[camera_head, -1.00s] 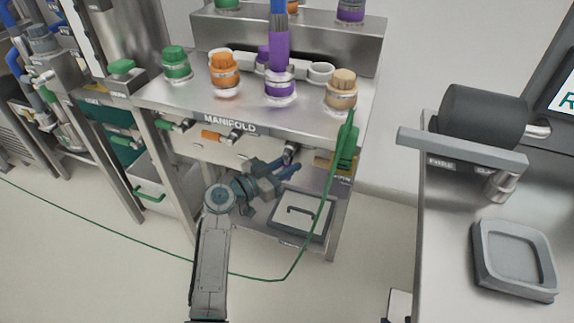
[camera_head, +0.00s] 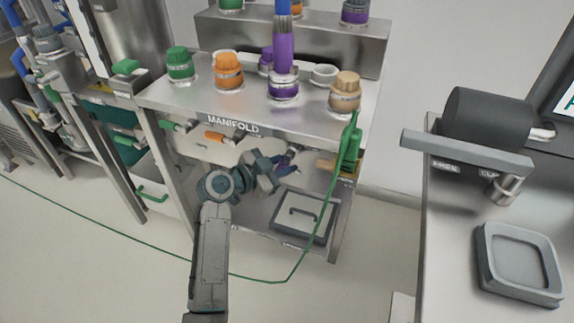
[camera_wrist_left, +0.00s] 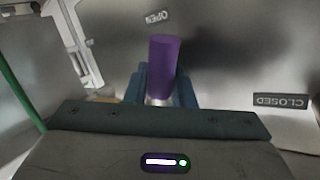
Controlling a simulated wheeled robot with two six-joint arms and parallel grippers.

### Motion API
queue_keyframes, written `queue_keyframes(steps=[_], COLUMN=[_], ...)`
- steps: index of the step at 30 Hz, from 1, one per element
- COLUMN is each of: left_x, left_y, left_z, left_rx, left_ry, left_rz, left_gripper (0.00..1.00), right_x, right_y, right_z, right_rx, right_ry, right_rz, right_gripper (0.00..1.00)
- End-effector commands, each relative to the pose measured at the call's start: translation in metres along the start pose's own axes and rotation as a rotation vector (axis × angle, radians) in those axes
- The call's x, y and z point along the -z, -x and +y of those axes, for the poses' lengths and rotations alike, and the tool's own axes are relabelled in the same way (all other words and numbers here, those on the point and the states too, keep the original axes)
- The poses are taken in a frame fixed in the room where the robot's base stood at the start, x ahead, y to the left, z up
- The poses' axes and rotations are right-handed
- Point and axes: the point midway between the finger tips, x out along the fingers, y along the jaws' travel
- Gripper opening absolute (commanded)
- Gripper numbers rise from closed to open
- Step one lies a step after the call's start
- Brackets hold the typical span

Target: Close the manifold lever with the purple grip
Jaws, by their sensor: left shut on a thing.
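The purple grip (camera_wrist_left: 163,65) of the lever stands between the two blue fingers of my left gripper (camera_wrist_left: 160,88) in the left wrist view. The fingers are shut on it. An OPEN label (camera_wrist_left: 157,17) is above the grip and a CLOSED label (camera_wrist_left: 281,101) is to its right. In the head view my left gripper (camera_head: 284,166) is under the front edge of the manifold bench (camera_head: 233,126), and only a little purple shows by it. My right gripper is not in view.
Green (camera_head: 177,126) and orange (camera_head: 222,137) handles sit on the bench front to the left. A green hose (camera_head: 330,190) hangs on the right and runs across the floor. A lidded box (camera_head: 302,215) stands on the shelf below. Open floor lies in front.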

Motion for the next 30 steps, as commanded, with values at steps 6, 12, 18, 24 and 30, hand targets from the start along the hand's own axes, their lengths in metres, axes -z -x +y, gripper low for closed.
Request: queue_keyframes(steps=[6,12,18,24,30], left_x=[0.002,0.001,0.001,0.001,0.001], left_y=[0.003,0.004,0.004,0.004,0.004], left_z=[-0.005,-0.006,-0.007,-0.007,-0.007], left_rx=[0.0,-0.001,-0.001,0.0,0.0], left_ry=[-0.101,-0.153,-0.171,-0.171,-0.171], left_rz=[-0.068,-0.103,-0.114,-0.114,-0.114], left_gripper=[0.0,0.0,0.0,0.0,0.3], right_x=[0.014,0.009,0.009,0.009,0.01], right_y=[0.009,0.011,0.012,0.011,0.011], right_z=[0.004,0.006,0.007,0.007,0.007], right_rx=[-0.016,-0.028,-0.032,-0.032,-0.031], right_ry=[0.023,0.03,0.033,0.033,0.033], right_rz=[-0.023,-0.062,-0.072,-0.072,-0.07], right_gripper=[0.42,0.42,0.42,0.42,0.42])
